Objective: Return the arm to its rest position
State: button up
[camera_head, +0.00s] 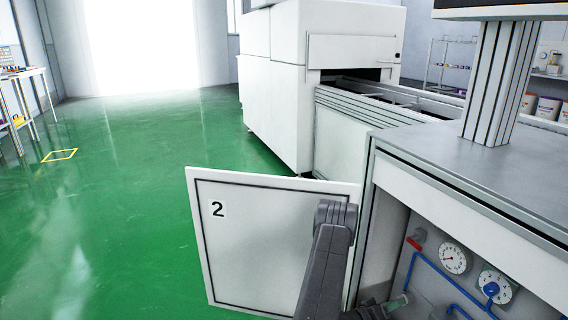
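My grey arm (328,262) rises from the bottom edge and bends at a rounded joint in front of an open white cabinet door marked 2 (255,245). A small dark part, which looks like my gripper (380,309), shows at the bottom edge beside the cabinet opening. It is cut off by the frame, and its fingers cannot be made out. A small greenish piece (399,302) is close to it; I cannot tell whether they touch.
A grey worktop (465,165) with a metal post is above. A white machine (290,90) with a conveyor stands behind. The green floor (130,180) at left is largely clear.

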jog(key=s+a+n+p, duration=0.2)
jog(key=s+a+n, duration=0.1)
jog(key=a+n, duration=0.4)
jog(key=shift+s+a+p, duration=0.2)
jog(key=shift+a+p, duration=0.1)
jog(key=shift+a, duration=0.2)
dwell(0.5)
